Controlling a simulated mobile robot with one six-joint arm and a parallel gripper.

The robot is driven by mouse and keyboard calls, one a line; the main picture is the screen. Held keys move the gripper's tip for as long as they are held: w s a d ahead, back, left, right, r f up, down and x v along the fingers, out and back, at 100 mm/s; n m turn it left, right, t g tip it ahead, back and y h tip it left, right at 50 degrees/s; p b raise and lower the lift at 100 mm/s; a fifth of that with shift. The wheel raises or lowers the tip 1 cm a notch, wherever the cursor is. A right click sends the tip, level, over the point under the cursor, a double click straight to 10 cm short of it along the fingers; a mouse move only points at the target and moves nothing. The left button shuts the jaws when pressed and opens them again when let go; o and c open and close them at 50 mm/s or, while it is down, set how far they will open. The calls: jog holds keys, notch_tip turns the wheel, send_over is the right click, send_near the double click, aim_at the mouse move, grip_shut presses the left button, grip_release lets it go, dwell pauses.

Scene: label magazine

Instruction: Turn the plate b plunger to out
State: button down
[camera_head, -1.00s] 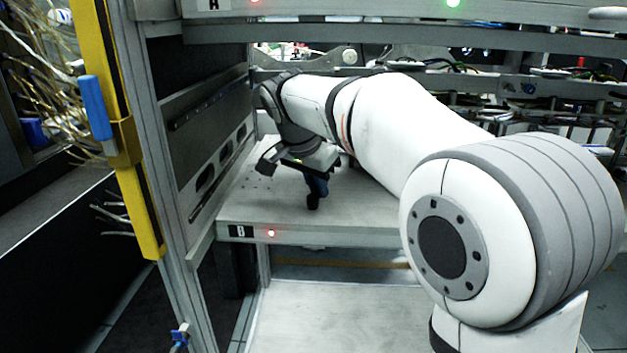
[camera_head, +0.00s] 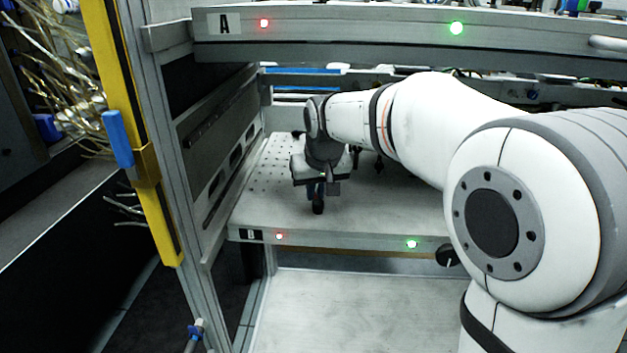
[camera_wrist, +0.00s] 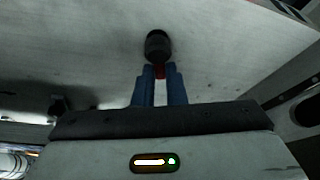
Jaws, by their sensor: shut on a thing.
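Plate B (camera_head: 400,215) is the lower grey shelf, with a "B" label at its front left. My gripper (camera_head: 317,191) points down over its left part, and its blue fingers are shut. They hold a small dark piece that appears to be the plate b plunger (camera_head: 318,207). In the wrist view the plunger (camera_wrist: 158,45) shows as a black round end just beyond the fingertips (camera_wrist: 160,72), with a red part between them. The fingers hide the rest of it, and its in or out setting cannot be read.
Plate B's front edge carries a red light (camera_head: 279,236), a green light (camera_head: 411,244) and a black knob (camera_head: 447,256). Plate A (camera_head: 350,28) lies close above my arm. A frame post with a yellow strip (camera_head: 130,130) stands at left. The lower shelf (camera_head: 350,310) is clear.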

aim_at(320, 201)
jog(key=n, duration=0.1)
jog(key=n+y+p, duration=0.1)
jog(key=n, duration=0.1)
jog(key=shift+a+r+n, duration=0.15)
jog(key=shift+a+n, duration=0.1)
jog(key=shift+n, duration=0.05)
jog(key=n, duration=0.1)
jog(key=n+g+y, duration=0.1)
jog(key=n+p, duration=0.1)
jog(key=n, duration=0.1)
jog(key=shift+s+a+g, duration=0.2)
jog(key=shift+a+g, duration=0.05)
jog(key=shift+g, duration=0.05)
jog(key=shift+n+y, duration=0.3)
jog(key=c, duration=1.5)
grip_release()
jog(key=shift+f, duration=0.2)
jog(key=shift+s, duration=0.1)
